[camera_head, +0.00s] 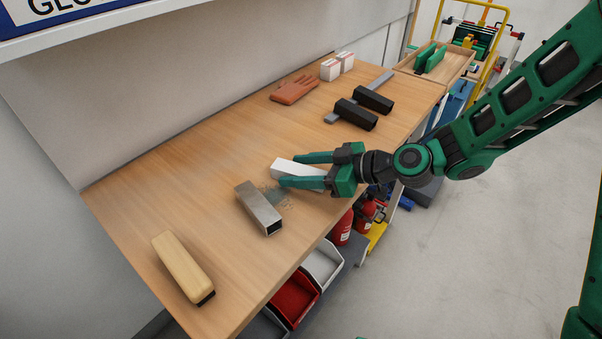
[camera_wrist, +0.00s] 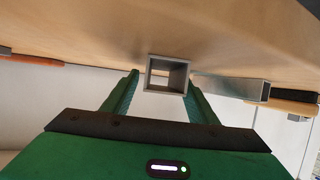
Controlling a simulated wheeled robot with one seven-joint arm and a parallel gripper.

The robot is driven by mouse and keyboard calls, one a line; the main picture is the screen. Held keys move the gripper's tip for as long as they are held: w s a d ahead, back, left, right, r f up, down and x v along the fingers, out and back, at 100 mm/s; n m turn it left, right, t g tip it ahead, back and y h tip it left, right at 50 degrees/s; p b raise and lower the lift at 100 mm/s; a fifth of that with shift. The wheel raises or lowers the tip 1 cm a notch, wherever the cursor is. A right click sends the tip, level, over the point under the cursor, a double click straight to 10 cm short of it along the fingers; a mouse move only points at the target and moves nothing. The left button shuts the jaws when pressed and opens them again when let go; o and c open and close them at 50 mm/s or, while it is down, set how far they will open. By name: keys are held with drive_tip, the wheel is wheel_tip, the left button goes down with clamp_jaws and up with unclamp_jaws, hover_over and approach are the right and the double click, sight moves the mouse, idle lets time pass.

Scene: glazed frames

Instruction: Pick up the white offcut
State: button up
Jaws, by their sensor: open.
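The white offcut (camera_head: 284,168), a hollow square length, lies on the wooden bench (camera_head: 190,180). Its square open end (camera_wrist: 149,76) faces me in the wrist view. My gripper (camera_head: 290,170) is open, with one green finger on each side of the offcut. The offcut's far end reaches out past the fingertips, and its near part is partly hidden by the lower finger in the head view. In the wrist view my gripper (camera_wrist: 162,78) has the offcut's end between its fingers. I cannot tell whether either finger touches it.
A grey metal offcut (camera_head: 259,205) lies close by, nearer the front left, and a beige one (camera_head: 182,266) lies farther left. A brown glove (camera_head: 293,90), white boxes (camera_head: 331,69) and black-handled items (camera_head: 355,113) lie toward the back. Coloured bins (camera_head: 295,299) sit below the front edge.

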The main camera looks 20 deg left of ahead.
drive_tip(key=c, duration=1.2)
drive_tip(key=shift+o, duration=0.2)
drive_tip(key=shift+r, duration=0.1)
